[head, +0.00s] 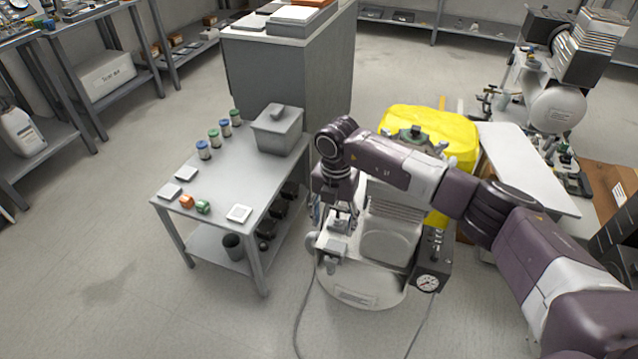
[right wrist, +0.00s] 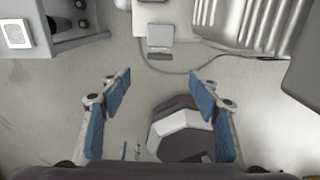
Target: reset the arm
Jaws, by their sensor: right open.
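My right gripper (head: 342,215) hangs at the arm's end, pointing down, near the compressor's left side. In the right wrist view the right gripper (right wrist: 162,92) has its two blue-padded fingers wide apart with nothing between them. Floor and one of my own base parts show beyond the fingers. Whether the gripper touches the compressor is hard to tell in the head view. My left gripper is in neither view.
A pressure gauge (head: 427,283) and a yellow cover (head: 455,130) are close to my arm. Floor at left is clear.

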